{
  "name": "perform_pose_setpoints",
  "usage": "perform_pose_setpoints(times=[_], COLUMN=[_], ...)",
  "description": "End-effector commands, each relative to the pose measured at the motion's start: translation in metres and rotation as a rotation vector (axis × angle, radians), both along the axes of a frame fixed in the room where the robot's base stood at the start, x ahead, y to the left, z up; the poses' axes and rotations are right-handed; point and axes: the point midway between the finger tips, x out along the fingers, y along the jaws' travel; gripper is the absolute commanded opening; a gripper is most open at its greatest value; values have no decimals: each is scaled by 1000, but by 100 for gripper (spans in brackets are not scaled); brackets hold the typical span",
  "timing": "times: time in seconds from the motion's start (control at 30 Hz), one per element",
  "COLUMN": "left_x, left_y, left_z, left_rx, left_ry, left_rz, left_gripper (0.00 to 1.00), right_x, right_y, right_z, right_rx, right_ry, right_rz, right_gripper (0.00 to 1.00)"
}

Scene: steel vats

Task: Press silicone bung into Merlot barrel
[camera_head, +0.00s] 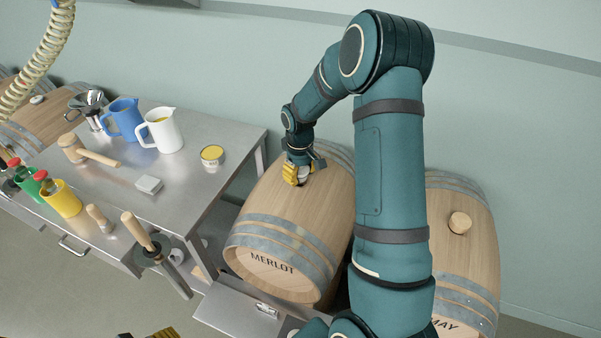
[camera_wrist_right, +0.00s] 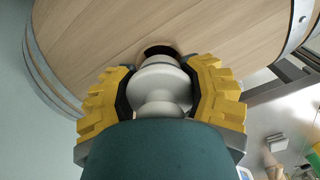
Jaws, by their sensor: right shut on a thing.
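The Merlot barrel (camera_head: 270,240) lies on its side, its head marked MERLOT toward the front. My right gripper (camera_head: 298,174) is at the top of its curved side. In the right wrist view, the yellow-padded fingers of my right gripper (camera_wrist_right: 160,88) are shut on the white silicone bung (camera_wrist_right: 158,82). A dark bung hole (camera_wrist_right: 158,50) in the barrel wood (camera_wrist_right: 110,40) shows as a crescent just past the bung's end. The bung covers the rest, and I cannot tell whether its tip is inside. Only a yellow and black bit of my left gripper (camera_head: 150,334) shows at the bottom edge.
A steel table (camera_head: 225,150) at left holds a blue jug (camera_head: 124,120), a white jug (camera_head: 162,130), a yellow tin (camera_head: 212,155), a mallet (camera_head: 88,153) and cups. Another barrel (camera_head: 465,255) with a wooden bung (camera_head: 460,222) lies at right, partly behind my arm.

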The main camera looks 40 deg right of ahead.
Motion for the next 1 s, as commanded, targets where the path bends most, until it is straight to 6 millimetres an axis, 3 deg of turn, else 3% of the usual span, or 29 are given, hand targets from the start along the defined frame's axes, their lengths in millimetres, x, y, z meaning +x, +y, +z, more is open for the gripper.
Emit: perform_pose_setpoints(times=[1.0], left_x=[0], left_y=[0], left_z=[-14], left_rx=[0], left_ry=[0], left_rz=[0], left_gripper=[61], right_x=[0], right_y=[0], right_z=[-19], right_rx=[0], right_ry=[0], right_rz=[0], right_gripper=[13])
